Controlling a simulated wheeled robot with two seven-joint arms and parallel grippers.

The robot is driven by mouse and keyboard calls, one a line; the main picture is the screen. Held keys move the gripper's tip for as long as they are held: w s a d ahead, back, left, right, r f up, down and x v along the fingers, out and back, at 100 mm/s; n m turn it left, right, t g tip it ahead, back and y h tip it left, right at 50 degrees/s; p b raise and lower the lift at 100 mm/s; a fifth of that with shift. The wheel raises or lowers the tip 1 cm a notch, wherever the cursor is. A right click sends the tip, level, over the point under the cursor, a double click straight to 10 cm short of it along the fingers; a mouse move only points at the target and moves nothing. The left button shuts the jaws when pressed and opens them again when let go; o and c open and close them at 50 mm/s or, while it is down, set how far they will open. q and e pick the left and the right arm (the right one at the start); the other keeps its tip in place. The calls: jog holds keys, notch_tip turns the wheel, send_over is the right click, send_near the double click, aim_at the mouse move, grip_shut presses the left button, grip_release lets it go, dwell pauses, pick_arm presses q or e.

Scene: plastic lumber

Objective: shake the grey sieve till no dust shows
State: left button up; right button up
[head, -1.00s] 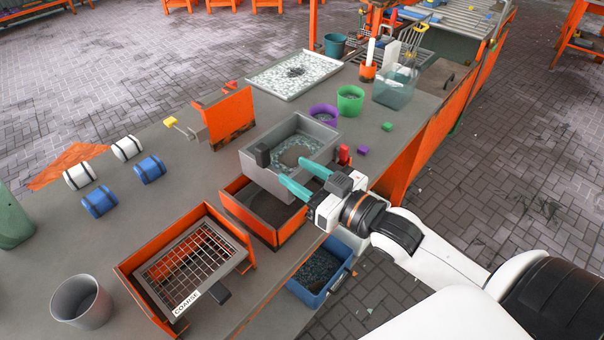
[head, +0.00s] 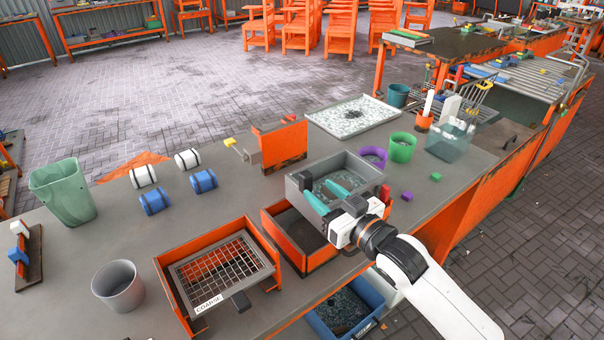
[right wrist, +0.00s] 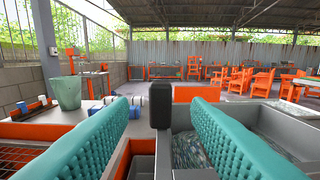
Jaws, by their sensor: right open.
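The grey sieve (head: 352,163) is a square grey box with pale green flakes inside, resting over an orange open box (head: 283,226). Its black handle (head: 305,181) stands at its left side. Dust in it is hard to tell, partly covered by my fingers. My right gripper (head: 328,196) is open and empty, its teal fingers reaching over the sieve's near side toward the handle. In the right wrist view the handle (right wrist: 160,113) stands upright between the spread fingers, apart from both. My left gripper is not in view.
A coarse screen (head: 218,270) in an orange frame lies front left, beside a grey cup (head: 118,287). Blue and white rolls (head: 153,201) lie farther left. Purple (head: 373,157) and green (head: 402,146) pots stand right of the sieve. A blue bin (head: 345,312) sits below the table edge.

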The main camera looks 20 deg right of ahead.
aim_at(300, 174)
jog(key=x, duration=0.3)
jog(key=shift+w+a+r, duration=0.1)
jog(key=shift+w+r, duration=0.1)
jog(key=shift+w, duration=0.15)
jog(key=p+x, duration=0.1)
jog(key=x, duration=0.2)
jog(key=shift+w+f, duration=0.1)
jog(key=shift+w, duration=0.2)
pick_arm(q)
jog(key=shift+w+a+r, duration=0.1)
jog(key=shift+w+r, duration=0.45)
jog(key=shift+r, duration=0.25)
pick_arm(e)
jog(key=shift+w+a, duration=0.25)
jog(key=shift+w, duration=0.2)
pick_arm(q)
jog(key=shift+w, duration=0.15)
pick_arm(e)
grip_shut()
